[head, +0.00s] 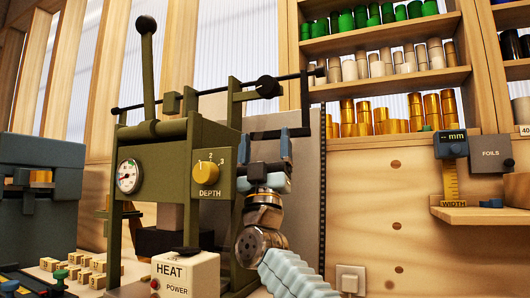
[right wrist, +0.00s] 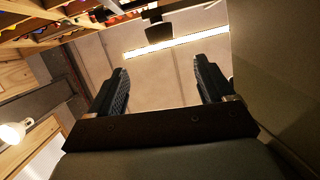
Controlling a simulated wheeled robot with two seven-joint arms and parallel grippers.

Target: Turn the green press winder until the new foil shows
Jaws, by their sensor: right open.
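The green press (head: 165,165) stands left of centre in the head view, with a pressure gauge, a yellow DEPTH dial (head: 206,171) and an upright lever. A dark rod runs along its top, with a round black knob (head: 267,87) near its right part. I cannot tell which part is the winder handle, and foil on the press is not clear. My right gripper (head: 266,146) is just right of the press, pointing up below the knob. In the right wrist view its two fingers (right wrist: 161,72) are apart and empty. A dark piece (right wrist: 157,30) shows beyond them. My left gripper is out of view.
A HEAT box (head: 185,272) stands at the press's foot. Shelves (head: 390,78) with green, white and gold rolls are at the back right. A width gauge (head: 450,170) is on the wall. Small lettered blocks (head: 75,265) lie lower left beside a dark machine (head: 40,190).

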